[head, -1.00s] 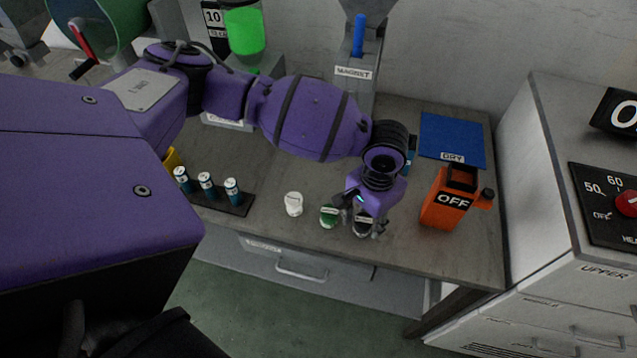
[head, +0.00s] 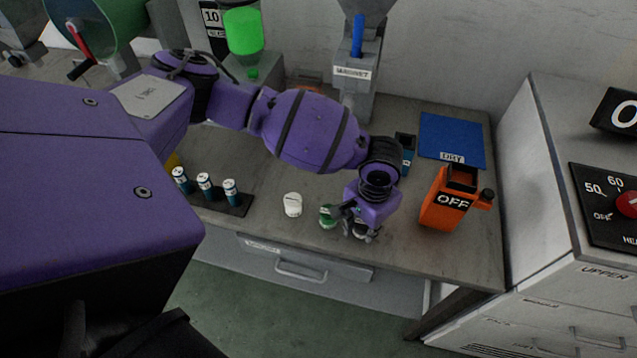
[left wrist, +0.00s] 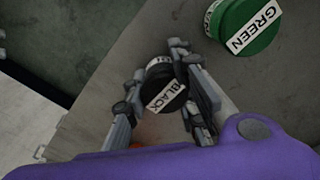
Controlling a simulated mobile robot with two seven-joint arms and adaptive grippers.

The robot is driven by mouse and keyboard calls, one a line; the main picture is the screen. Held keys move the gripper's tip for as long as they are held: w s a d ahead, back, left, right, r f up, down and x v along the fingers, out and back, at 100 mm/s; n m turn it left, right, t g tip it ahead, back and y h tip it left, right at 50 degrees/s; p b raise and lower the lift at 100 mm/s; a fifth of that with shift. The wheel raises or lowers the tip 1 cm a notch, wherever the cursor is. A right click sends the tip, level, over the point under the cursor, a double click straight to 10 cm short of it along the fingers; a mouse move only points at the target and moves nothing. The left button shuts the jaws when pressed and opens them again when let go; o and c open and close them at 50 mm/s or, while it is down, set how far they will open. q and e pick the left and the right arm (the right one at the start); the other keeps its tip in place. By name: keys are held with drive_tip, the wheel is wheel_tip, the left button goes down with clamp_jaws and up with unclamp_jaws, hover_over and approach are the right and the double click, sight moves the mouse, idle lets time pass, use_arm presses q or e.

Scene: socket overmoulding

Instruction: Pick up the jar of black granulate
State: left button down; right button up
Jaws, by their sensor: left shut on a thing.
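The jar of black granulate (left wrist: 161,80) has a dark round lid and a label reading BLACK in the left wrist view. My left gripper (left wrist: 153,92) has its fingers on both sides of the jar and is shut on it. In the head view my left gripper (head: 361,226) is near the front edge of the bench and largely covers the jar (head: 360,232). I cannot tell whether the jar still touches the bench. My right gripper is not in view.
The green jar (head: 328,216) stands close to the left of my gripper, and a white jar (head: 293,204) is farther left. Several small bottles sit in a dark rack (head: 237,207) at left. A blue DRY mat (head: 452,137) lies behind.

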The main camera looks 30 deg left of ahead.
use_arm(q)
drive_tip(key=shift+w+r, duration=0.1)
drive_tip(key=shift+r, duration=0.55)
wheel_tip(320, 180, up, 2)
drive_tip(key=shift+r, duration=0.25)
drive_tip(key=s+a+r+p, duration=0.2)
drive_tip(key=s+a+r, duration=0.4)
drive_tip(key=s+r, duration=0.5)
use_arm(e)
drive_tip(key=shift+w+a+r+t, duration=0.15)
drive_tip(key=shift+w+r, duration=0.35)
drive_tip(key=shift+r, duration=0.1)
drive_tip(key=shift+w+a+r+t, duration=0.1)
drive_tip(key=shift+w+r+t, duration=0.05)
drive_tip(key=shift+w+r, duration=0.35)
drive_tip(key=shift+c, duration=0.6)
use_arm(q)
drive_tip(key=w+d+r+n, duration=0.1)
drive_tip(key=w+r+n, duration=0.2)
drive_tip(key=w+r, duration=0.5)
drive_tip(key=shift+w+r+n, duration=0.3)
drive_tip(key=shift+w+n, duration=0.1)
drive_tip(key=shift+w, duration=0.25)
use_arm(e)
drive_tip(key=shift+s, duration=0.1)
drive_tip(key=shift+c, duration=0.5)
